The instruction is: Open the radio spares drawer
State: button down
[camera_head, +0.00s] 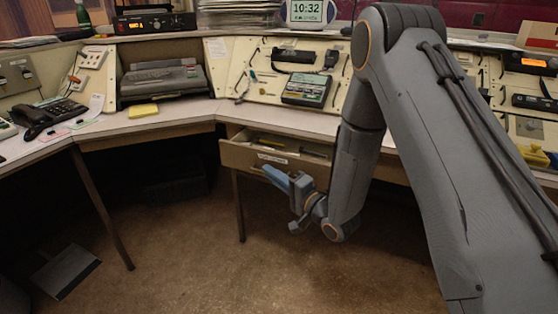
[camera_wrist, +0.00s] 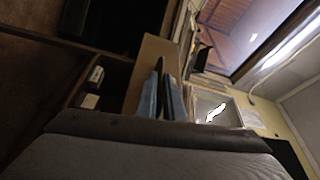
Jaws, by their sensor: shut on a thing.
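The drawer (camera_head: 235,156) with a white label on its front is under the console desktop and stands partly pulled out. Its open top shows several small things inside. The label's words are too small to read. My gripper (camera_head: 270,173) is at the lower middle of the drawer front, with its blue fingers pointing at it. In the wrist view my gripper (camera_wrist: 162,92) has its fingers close together against the tan drawer front (camera_wrist: 150,62). It is shut on the drawer's handle, which the fingers hide.
The desktop (camera_head: 180,112) runs above the drawer, with a yellow pad (camera_head: 143,111) and a typewriter-like machine (camera_head: 163,80) on it. A black telephone (camera_head: 48,115) is at the left. Desk legs stand below. The floor (camera_head: 230,270) in front of the drawer is clear.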

jog(key=shift+s+a+p, duration=0.25)
jog(key=shift+s+a, duration=0.05)
jog(key=shift+s, duration=0.45)
jog(key=shift+s+a+p, duration=0.2)
jog(key=shift+s+a, duration=0.1)
jog(key=shift+s, duration=0.45)
jog(key=c, duration=1.9)
grip_release()
jog(key=shift+d, duration=0.1)
jog(key=v, duration=0.7)
jog(key=shift+s+d+p, duration=0.2)
jog(key=shift+s+p, duration=0.1)
jog(key=shift+f, duration=0.1)
